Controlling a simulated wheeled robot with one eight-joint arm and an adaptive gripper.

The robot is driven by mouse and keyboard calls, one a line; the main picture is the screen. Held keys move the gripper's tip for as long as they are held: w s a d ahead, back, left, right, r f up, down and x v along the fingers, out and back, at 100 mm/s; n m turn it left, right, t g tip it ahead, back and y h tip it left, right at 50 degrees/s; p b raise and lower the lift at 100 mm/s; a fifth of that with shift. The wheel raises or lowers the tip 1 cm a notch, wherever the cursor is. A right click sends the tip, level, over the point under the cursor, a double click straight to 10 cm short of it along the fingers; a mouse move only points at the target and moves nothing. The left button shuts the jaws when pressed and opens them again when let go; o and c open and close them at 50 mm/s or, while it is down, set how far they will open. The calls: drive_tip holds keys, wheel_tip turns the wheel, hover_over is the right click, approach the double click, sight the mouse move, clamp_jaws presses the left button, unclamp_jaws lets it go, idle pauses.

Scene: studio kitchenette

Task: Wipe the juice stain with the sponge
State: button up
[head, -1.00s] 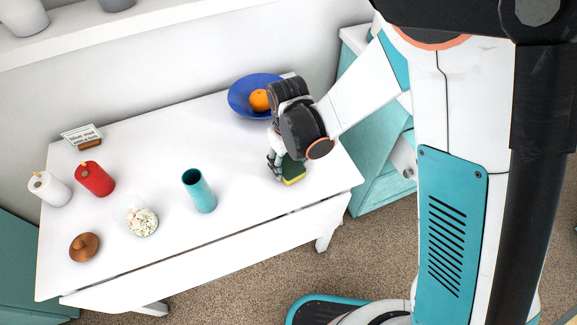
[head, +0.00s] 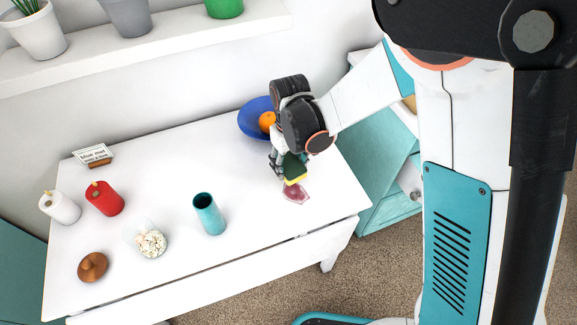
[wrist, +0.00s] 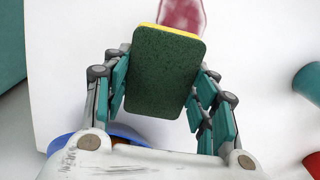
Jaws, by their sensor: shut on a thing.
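The sponge (head: 294,167), dark green with a yellow side, is held in my gripper (head: 284,163) over the white table. In the wrist view the sponge (wrist: 165,72) sits between the two teal-padded fingers of my gripper (wrist: 160,95), green face toward the camera. The juice stain (head: 295,192) is a pinkish-red patch on the table, just in front of the sponge in the head view. It also shows beyond the sponge's yellow edge in the wrist view (wrist: 181,13), partly hidden by the sponge. I cannot tell whether the sponge touches the table.
A blue bowl (head: 248,119) with an orange (head: 266,121) stands behind my gripper. A teal cup (head: 209,214), a jar of white bits (head: 150,243), a brown lid (head: 93,267), red (head: 104,198) and white (head: 59,207) candles and a sign (head: 93,155) stand to the left.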

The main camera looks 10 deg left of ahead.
sight(289, 164)
drive_tip(key=shift+r+p, duration=1.05)
drive_tip(key=shift+r, duration=0.95)
